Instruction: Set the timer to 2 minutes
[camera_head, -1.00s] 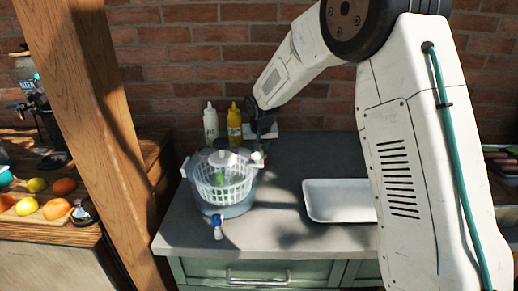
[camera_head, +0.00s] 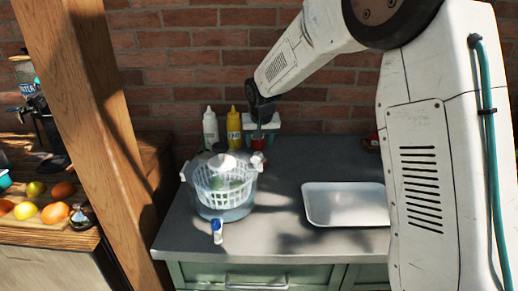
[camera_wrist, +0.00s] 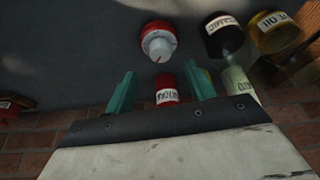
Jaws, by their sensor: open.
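The timer (camera_wrist: 158,42) shows in the wrist view as a round red body with a white dial and a red pointer mark. It lies beyond my fingertips, near the top middle. I cannot read its setting. My gripper (camera_wrist: 159,72) is open, its two teal fingers apart, with nothing held. In the head view my gripper (camera_head: 260,128) hangs over the back of the counter, behind the clear pot. I cannot surely pick out the timer in the head view.
A red labelled container (camera_wrist: 167,96) shows between my fingers. Two dark-topped and yellow-topped labelled bottles (camera_wrist: 225,37) (camera_wrist: 276,33) stand right of the timer. A clear pot with a white basket (camera_head: 224,184) and a white tray (camera_head: 345,205) stand on the grey counter.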

